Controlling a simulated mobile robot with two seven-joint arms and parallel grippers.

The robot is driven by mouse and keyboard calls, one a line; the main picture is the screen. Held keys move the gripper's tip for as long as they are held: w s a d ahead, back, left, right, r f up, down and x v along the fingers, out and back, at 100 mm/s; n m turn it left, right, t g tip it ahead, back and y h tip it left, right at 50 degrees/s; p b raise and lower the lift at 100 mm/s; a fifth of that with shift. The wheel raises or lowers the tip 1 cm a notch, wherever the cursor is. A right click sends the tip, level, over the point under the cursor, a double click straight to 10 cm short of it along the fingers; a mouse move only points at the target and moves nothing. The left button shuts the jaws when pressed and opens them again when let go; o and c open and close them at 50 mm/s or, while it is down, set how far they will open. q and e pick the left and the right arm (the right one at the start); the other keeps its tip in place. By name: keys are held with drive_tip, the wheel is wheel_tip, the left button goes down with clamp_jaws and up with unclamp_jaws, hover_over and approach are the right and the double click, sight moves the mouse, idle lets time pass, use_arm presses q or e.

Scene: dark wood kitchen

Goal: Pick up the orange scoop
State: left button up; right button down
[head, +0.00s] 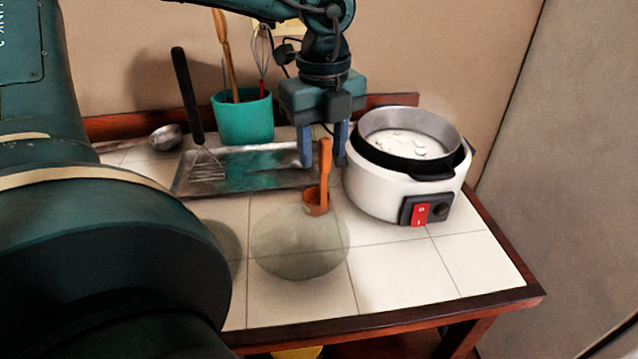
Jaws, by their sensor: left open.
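The orange scoop (316,199) stands near the middle of the tiled counter, its small cup low and its handle pointing up. My left gripper (324,161) points down over it, jaws open. The top of the orange handle shows between the two blue fingertips. I cannot tell whether either finger touches the handle. My right gripper is not in view.
A white cooker (379,190) with a dark-rimmed pot stands close on the right. A pale round translucent disc (300,245) lies in front of the scoop. Behind are a metal tray (262,181), a spatula (187,95) and a teal utensil pot (243,118). The front right tiles are clear.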

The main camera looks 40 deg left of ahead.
use_arm(q)
clamp_jaws()
idle(0.3)
idle(0.4)
